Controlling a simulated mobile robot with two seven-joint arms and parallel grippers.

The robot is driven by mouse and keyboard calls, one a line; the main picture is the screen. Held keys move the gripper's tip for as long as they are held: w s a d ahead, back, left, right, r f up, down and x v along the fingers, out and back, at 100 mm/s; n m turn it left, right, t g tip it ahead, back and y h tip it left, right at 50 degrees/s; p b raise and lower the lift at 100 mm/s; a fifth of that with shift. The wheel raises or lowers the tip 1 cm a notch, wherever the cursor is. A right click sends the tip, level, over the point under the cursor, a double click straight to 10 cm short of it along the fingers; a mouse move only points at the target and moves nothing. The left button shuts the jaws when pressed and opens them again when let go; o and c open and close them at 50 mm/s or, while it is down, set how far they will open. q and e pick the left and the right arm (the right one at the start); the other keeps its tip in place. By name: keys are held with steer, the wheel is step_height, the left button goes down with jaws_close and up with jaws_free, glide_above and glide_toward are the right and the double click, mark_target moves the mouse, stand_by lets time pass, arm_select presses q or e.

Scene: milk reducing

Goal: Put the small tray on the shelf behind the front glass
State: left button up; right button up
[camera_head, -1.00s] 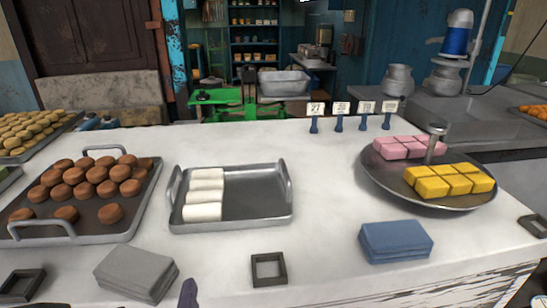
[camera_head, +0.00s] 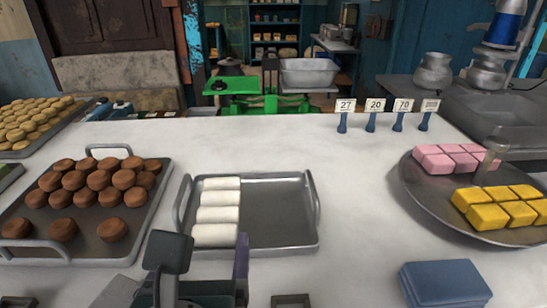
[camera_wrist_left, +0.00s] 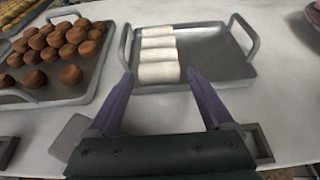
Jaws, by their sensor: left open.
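The small tray (camera_head: 275,215) is a grey metal tray with a raised handle at each side. It lies flat on the white counter, with several white rolls (camera_head: 216,212) in a column in its left half and its right half bare. My left gripper (camera_head: 212,262) is open and empty in front of the tray's near edge. In the left wrist view, its purple fingers (camera_wrist_left: 160,82) are spread and point at the tray (camera_wrist_left: 212,60), near its front edge. I cannot tell whether they touch it. My right gripper is not in view. No front glass is clearly visible.
A larger tray of brown round sweets (camera_head: 95,235) is close on the left. A round metal stand with pink and yellow blocks (camera_head: 440,205) is at the right. A blue stack (camera_head: 445,283) lies at front right. Price tags (camera_head: 372,107) and a green scale (camera_head: 262,103) stand behind. The counter's middle is clear.

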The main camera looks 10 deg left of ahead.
mark_target(215, 225)
arm_select(q)
steer(key=x, duration=0.5)
steer(key=shift+w+a, duration=0.1)
steer(key=shift+w, duration=0.3)
steer(key=shift+c, duration=0.2)
jaws_close()
